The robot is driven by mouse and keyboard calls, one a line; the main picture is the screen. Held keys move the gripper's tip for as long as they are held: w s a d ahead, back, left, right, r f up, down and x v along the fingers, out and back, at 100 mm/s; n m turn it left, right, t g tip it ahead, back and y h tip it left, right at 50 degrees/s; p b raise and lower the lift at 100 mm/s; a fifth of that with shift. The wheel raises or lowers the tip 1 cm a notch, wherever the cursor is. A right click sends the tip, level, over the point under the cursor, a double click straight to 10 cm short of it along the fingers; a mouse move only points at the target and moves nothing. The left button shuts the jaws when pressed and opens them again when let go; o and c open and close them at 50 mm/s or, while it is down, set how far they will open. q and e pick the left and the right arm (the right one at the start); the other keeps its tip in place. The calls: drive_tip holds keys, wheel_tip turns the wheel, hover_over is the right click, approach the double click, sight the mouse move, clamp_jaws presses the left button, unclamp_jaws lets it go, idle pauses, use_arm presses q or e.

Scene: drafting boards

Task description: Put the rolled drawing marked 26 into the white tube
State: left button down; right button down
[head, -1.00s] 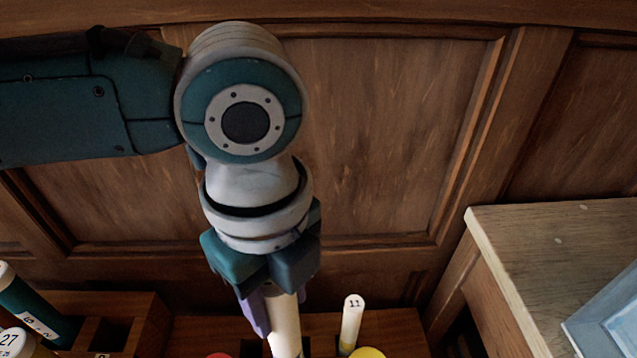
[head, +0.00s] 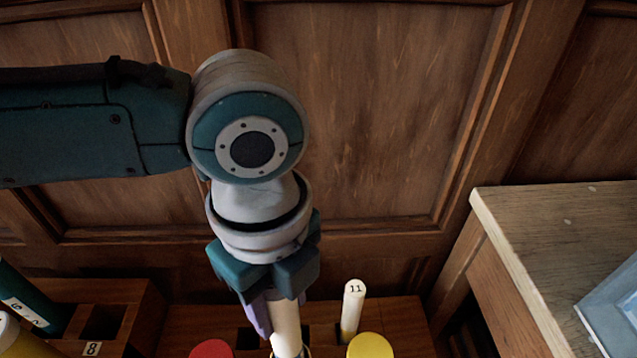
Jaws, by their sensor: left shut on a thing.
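My left gripper (head: 271,305) points down and is shut on a cream rolled drawing (head: 286,324), held upright. No number shows on this roll from here. Its lower end meets a pale rim at the bottom edge of the head view, between a red cap and a yellow cap. I cannot tell how far the roll is inside that rim, or whether the rim belongs to the white tube. My right gripper is not in view.
A cream roll marked 11 (head: 353,307) stands close to the right of the held roll. The red cap (head: 211,349) and yellow cap (head: 371,346) flank it. A wooden rack (head: 140,310) with a slot marked 8 is at left. A wooden table (head: 545,235) stands at right.

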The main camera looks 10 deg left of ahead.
use_arm(q)
drive_tip(key=shift+c, duration=1.6)
unclamp_jaws()
wheel_tip(320, 180, up, 9)
drive_tip(key=shift+f+p, duration=0.1)
drive_tip(key=shift+p, duration=0.8)
drive_tip(key=shift+r, duration=0.6)
